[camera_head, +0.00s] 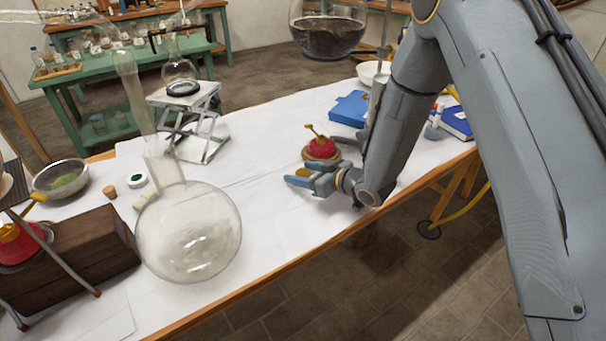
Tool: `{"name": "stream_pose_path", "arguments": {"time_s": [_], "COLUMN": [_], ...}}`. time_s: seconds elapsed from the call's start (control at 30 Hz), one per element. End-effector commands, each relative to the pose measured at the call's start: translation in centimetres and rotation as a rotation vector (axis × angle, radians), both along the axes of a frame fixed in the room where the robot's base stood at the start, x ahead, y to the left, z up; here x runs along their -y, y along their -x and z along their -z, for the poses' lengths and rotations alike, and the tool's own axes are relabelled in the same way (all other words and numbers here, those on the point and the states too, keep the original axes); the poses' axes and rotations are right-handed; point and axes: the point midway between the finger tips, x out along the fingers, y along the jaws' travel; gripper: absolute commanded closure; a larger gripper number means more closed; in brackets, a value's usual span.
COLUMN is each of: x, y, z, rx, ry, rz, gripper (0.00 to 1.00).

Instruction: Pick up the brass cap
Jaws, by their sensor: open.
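My gripper (305,174) is open, low over the white-covered table near its front edge, with its fingers pointing left. A small brass-coloured piece (303,172) shows at the fingertips. It looks like the brass cap, but it is small and partly hidden by the fingers. I cannot tell whether the fingers touch it. Just behind the gripper stands a red rounded object (320,148) with a brass stem on top and a brownish round base.
A large round glass flask (188,235) stands left of my gripper. Farther back are a lab jack (190,118), a blue object (350,108) and a hanging flask of dark contents (326,35). A wooden block (85,255) and bowl (60,178) are far left. The table middle is clear.

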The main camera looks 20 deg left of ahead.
Motion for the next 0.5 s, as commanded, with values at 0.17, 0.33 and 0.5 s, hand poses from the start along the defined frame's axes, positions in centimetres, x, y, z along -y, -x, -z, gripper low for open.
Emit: {"name": "stream_pose_path", "arguments": {"time_s": [0.17, 0.33, 0.5], "x": [0.06, 0.09, 0.10], "y": [-0.01, -0.02, -0.03], "z": [-0.01, -0.01, -0.03], "rx": [0.000, 0.000, 0.000], "ry": [0.000, 0.000, 0.000], "rz": [0.001, 0.001, 0.001], "gripper": [0.50, 0.79, 0.86]}}
